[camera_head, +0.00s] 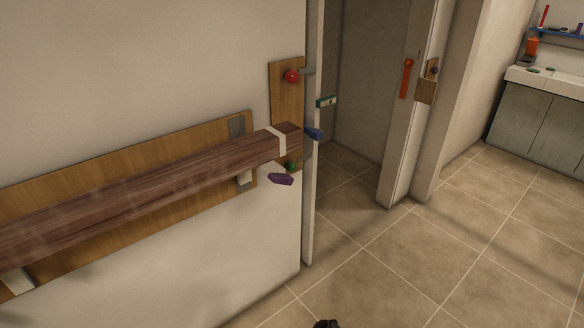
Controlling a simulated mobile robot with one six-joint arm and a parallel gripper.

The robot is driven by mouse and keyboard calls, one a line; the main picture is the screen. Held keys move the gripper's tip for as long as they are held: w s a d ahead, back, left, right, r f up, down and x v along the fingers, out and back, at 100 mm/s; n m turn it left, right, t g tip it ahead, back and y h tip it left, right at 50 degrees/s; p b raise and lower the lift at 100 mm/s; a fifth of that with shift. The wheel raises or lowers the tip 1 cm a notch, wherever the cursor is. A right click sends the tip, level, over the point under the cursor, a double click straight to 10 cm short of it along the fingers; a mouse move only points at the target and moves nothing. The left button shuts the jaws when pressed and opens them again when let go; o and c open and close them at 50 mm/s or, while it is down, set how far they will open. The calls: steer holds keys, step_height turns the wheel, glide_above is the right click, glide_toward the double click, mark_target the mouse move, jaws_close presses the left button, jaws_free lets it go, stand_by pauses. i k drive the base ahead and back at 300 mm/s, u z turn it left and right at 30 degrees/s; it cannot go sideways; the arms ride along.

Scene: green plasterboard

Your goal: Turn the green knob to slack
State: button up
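The green knob (291,166) is small and dark green. It sits low on a narrow upright wooden board (287,98) at the wall's end, just below the tip of a long dark wooden beam (150,190). The beam's end and a purple piece (281,179) crowd it, so its turn position cannot be read. A red knob (291,76) sits near the top of the same board. A small dark shape (327,324) is cut off at the bottom edge; it may be part of my gripper. It is far below the knob and touches nothing visible.
The beam runs along a wooden wall panel (215,130) and stands out from the wall. A blue piece (313,133) and a green-and-white piece (327,101) stick out at the doorway edge. The tiled floor (400,260) is clear. A grey cabinet (535,120) stands far right.

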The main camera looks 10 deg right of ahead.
mark_target(291, 167)
steer(key=z, duration=0.05)
steer(key=k, duration=0.65)
steer(key=u, duration=0.2)
steer(key=i, duration=0.6)
steer(key=u, duration=0.7)
steer(key=i, duration=0.55)
steer(key=u, duration=0.25)
